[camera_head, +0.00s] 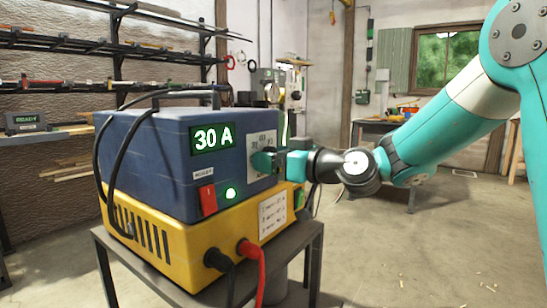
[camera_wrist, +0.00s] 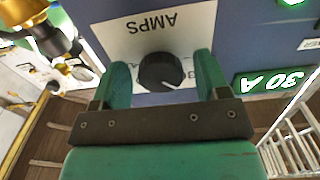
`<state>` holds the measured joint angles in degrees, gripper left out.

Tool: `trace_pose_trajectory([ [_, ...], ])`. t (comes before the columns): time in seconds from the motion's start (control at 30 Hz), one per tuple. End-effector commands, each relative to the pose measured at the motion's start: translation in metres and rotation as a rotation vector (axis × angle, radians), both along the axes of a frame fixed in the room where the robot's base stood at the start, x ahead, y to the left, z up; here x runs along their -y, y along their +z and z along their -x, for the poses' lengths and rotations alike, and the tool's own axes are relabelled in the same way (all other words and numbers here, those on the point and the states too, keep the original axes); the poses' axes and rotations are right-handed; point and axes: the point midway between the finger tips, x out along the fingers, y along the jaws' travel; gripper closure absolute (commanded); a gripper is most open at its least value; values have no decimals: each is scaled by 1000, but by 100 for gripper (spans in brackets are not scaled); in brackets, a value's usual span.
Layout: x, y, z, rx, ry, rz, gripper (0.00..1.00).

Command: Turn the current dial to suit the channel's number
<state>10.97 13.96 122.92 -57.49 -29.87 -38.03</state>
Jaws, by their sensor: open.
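A power unit has a blue upper housing (camera_head: 150,150) on a yellow base (camera_head: 150,245). Its green display (camera_head: 212,138) reads 30 A; the display also shows upside down in the wrist view (camera_wrist: 275,80). The black current dial (camera_wrist: 160,72) sits on a white plate marked AMPS (camera_wrist: 150,27). Its white pointer line points to the lower right in the wrist view. My gripper (camera_head: 265,162) is open at the plate, with one green finger on each side of the dial. I cannot tell whether the fingers touch it. A card with several printed lines (camera_head: 272,215) is on the base, too small to read.
A red switch (camera_head: 208,199) and a lit green lamp (camera_head: 230,193) are below the display. Black (camera_head: 225,268) and red (camera_head: 258,268) cables hang in front. The unit stands on a grey stand (camera_head: 170,290).

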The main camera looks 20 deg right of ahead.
Motion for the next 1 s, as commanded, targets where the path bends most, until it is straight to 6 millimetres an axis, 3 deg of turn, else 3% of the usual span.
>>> trace_pose_trajectory([
  [0.17, 0, 0, 0, 0, 0, 0, 31],
  [0.4, 0, 0, 0, 0, 0, 0, 80],
  [0.73, 0, 0, 0, -25, -1, -34, 80],
  [1.0, 0, 1, 0, -123, -2, -168, 80],
])
